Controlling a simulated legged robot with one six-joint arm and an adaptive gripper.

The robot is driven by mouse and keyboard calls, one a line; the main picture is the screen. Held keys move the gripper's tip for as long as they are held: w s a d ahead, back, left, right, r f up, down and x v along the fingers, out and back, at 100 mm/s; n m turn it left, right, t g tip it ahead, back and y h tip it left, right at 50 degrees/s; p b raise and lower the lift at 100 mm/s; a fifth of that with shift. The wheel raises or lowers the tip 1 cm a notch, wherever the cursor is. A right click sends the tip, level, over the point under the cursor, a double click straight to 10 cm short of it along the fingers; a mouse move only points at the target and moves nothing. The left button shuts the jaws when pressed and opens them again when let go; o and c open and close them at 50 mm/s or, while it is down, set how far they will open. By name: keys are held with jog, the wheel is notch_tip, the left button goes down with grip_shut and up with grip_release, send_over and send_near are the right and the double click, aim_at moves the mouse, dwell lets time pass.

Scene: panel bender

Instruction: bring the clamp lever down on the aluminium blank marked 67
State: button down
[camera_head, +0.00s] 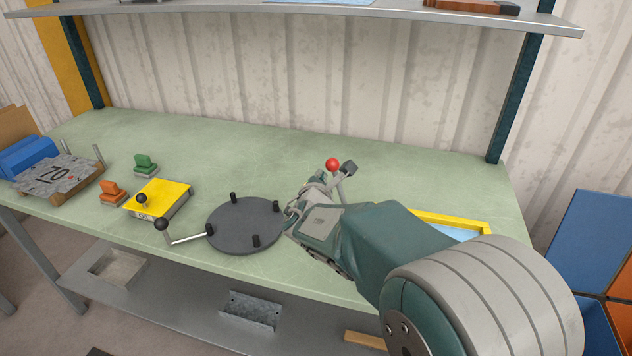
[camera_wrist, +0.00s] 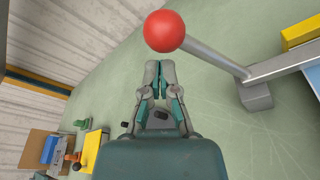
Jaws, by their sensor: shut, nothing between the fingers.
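A red ball knob (camera_head: 333,164) stands just beyond my gripper (camera_head: 318,186), on a grey lever that my arm partly hides. In the wrist view the red ball (camera_wrist: 165,31) looks large, close to my gripper (camera_wrist: 160,68) and just past its fingertips. The grey lever (camera_wrist: 212,55) runs from the ball right to a grey bar and block (camera_wrist: 256,96). My fingers are together and empty; I see no contact with the ball. No blank marked 67 is visible. A grey plate marked 70 (camera_head: 58,176) lies at the far left.
A dark round plate with upright pegs (camera_head: 244,224) and a black-knobbed crank (camera_head: 160,224) lies left of my gripper. A yellow box (camera_head: 160,197) and orange and green blocks stand further left. A yellow-edged tray (camera_head: 450,220) is partly behind my arm. A shelf (camera_head: 300,12) spans above.

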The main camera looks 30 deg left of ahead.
jog(key=s+d, duration=0.2)
jog(key=s, duration=0.9)
jog(key=shift+d+f, duration=0.15)
jog(key=shift+f, duration=0.15)
dwell(0.6)
dwell(0.4)
